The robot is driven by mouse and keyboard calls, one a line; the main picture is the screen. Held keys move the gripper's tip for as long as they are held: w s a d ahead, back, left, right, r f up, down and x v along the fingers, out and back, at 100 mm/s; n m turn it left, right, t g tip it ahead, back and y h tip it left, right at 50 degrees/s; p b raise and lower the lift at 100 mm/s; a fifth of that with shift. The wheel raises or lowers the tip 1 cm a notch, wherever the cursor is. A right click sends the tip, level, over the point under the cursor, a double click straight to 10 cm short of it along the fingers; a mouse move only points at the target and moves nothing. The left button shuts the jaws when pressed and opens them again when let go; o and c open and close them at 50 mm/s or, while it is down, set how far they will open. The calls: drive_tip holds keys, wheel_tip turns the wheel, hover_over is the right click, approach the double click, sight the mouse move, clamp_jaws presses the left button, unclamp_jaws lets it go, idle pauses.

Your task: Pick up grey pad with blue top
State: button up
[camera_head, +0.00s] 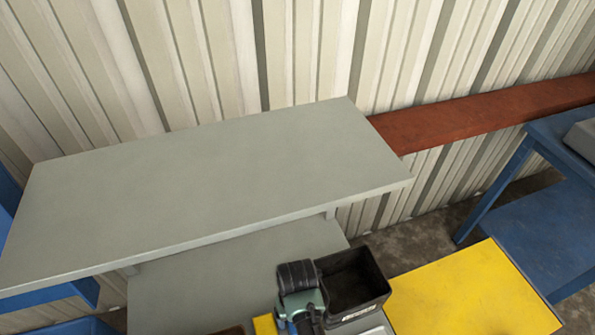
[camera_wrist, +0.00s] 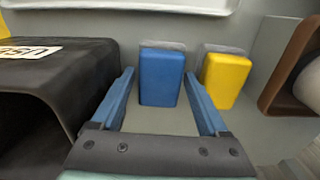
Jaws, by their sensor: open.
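The grey pad with a blue top (camera_wrist: 161,76) sits on a grey surface in the wrist view. Its blue face is toward me and a strip of its grey part shows along the far edge. My gripper (camera_wrist: 158,84) is open, with one blue finger on each side of the pad's near part. The fingers look apart from the pad, and nothing is held. The pad cannot be made out in the head view.
A similar pad with a yellow top (camera_wrist: 226,79) lies just right of the right finger. A black bin (camera_wrist: 62,75) stands close on the left; it also shows in the head view (camera_head: 374,287). A brown open container (camera_wrist: 284,68) is at the right.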

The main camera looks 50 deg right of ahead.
drive_tip(key=shift+f, duration=0.55)
drive_tip(key=c, duration=1)
drive_tip(key=shift+r, duration=0.45)
drive_tip(key=shift+s+a+r+b, duration=0.15)
drive_tip(key=shift+s+r, duration=0.05)
drive_tip(key=shift+r, duration=0.45)
drive_tip(key=shift+s+a+r+b, duration=0.15)
drive_tip(key=shift+r, duration=0.45)
drive_tip(key=s+a+b, duration=0.1)
drive_tip(key=s+a, duration=0.2)
drive_tip(key=s, duration=0.1)
drive_tip(key=s+a, duration=0.4)
drive_tip(key=s, duration=0.1)
drive_tip(key=s+a+b, duration=0.1)
drive_tip(key=s+a, duration=0.2)
drive_tip(key=s, duration=0.1)
drive_tip(key=shift+s+a+b, duration=0.2)
drive_tip(key=shift+s+b, duration=0.1)
